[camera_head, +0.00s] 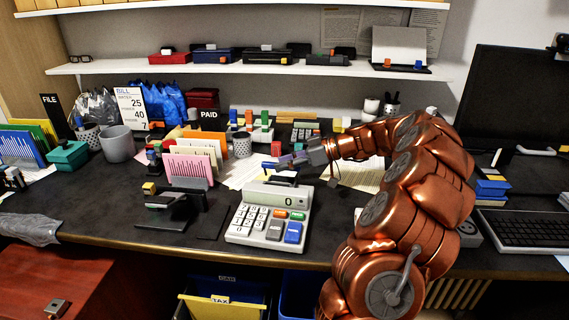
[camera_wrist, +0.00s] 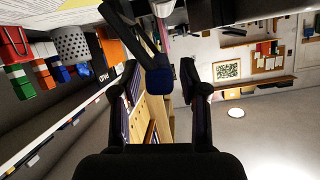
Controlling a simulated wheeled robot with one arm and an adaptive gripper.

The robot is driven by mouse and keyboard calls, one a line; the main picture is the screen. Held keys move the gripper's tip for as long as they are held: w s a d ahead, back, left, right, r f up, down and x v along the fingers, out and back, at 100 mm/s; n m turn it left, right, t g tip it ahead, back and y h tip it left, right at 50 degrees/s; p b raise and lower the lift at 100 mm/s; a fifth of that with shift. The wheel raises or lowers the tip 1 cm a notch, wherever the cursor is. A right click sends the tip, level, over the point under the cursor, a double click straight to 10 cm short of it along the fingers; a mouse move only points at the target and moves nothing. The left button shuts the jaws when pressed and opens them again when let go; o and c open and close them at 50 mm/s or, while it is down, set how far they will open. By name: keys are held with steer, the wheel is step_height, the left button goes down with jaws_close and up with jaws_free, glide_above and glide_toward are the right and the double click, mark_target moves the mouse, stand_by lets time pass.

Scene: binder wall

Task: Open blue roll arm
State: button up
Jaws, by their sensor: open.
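In the wrist view a dark arm with a blue end piece (camera_wrist: 160,80) reaches in from the top and ends between the two fingers of my gripper (camera_wrist: 159,72). The fingers stand apart on either side of it; I cannot tell whether either touches it. In the head view my gripper (camera_head: 284,162) is over the desk behind the calculator (camera_head: 268,214), pointing left towards the card holder. There the blue piece is small and partly hidden by my gripper, so I cannot make out how far the arm is swung.
Pink and orange cards (camera_head: 188,166) and a mesh cup (camera_head: 242,145) stand behind. The keyboard (camera_head: 527,230) and monitor (camera_head: 515,105) are at the right. A shelf (camera_head: 250,66) crosses above.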

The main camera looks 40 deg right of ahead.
steer(key=shift+c, duration=0.2)
jaws_close()
steer(key=shift+w+d, duration=0.1)
steer(key=shift+w, duration=0.05)
stand_by(0.4)
steer(key=w+d+m+y+p, duration=0.1)
steer(key=m+p, duration=0.2)
steer(key=p, duration=0.2)
steer(key=w+d+f+m+g+y+p, duration=0.1)
steer(key=w+d+m+y+p, duration=0.1)
steer(key=p, duration=0.3)
steer(key=w+d+m+g+y+p, duration=0.1)
steer(key=m+y+p, duration=0.1)
steer(key=m+p, duration=0.2)
steer(key=shift+w+d+f+m+p, duration=0.25)
steer(key=shift+d+f+m+p, duration=0.15)
steer(key=shift+p, duration=0.45)
steer(key=shift+w+d+f+m+y+p, duration=0.15)
steer(key=shift+f+m+y+p, duration=0.15)
steer(key=shift+m+p, duration=0.3)
steer(key=shift+f+p, duration=0.15)
steer(key=shift+p, duration=0.15)
